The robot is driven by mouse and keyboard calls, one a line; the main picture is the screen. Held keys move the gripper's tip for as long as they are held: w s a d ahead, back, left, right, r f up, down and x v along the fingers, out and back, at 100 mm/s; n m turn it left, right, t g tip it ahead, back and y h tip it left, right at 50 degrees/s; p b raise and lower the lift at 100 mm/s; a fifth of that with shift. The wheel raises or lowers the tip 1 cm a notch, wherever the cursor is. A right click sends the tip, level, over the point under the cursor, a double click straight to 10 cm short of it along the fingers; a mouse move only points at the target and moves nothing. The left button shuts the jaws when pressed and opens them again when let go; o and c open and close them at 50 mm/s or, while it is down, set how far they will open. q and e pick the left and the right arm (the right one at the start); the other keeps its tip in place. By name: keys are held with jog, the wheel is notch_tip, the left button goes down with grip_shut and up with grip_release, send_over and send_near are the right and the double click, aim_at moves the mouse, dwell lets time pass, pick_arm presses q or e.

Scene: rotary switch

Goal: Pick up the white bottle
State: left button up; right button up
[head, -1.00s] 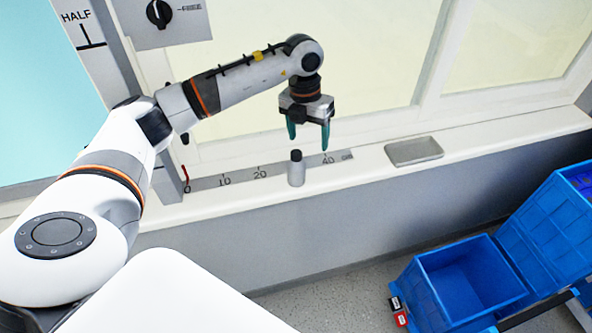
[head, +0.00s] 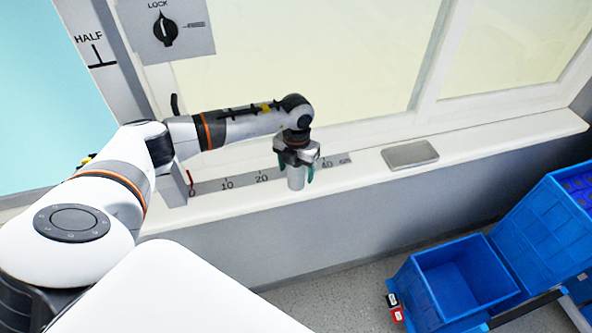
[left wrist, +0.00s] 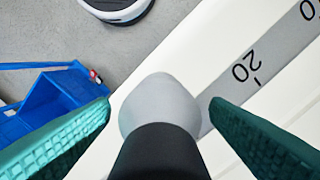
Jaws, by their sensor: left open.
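The white bottle (head: 296,182) looks light grey with a dark cap and stands upright on the sill by the printed ruler. In the head view its top is hidden by my left gripper (head: 296,176), which is lowered over it with a finger on each side. In the left wrist view the bottle (left wrist: 160,100) and its black cap (left wrist: 160,155) lie between the two green fingers (left wrist: 158,128). Gaps show between the fingers and the bottle, so the gripper is open around it. My right gripper is not in view.
The ruler strip (head: 240,181) runs along the white sill (head: 460,148). A shallow grey tray (head: 410,154) lies to the right. Blue crates (head: 450,285) stand on the floor at lower right. A rotary switch (head: 165,30) is on the panel at upper left, with window glass behind.

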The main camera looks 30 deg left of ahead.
pick_arm(q)
jog(key=shift+f, duration=0.35)
jog(key=c, duration=1.1)
jog(key=shift+r, duration=0.1)
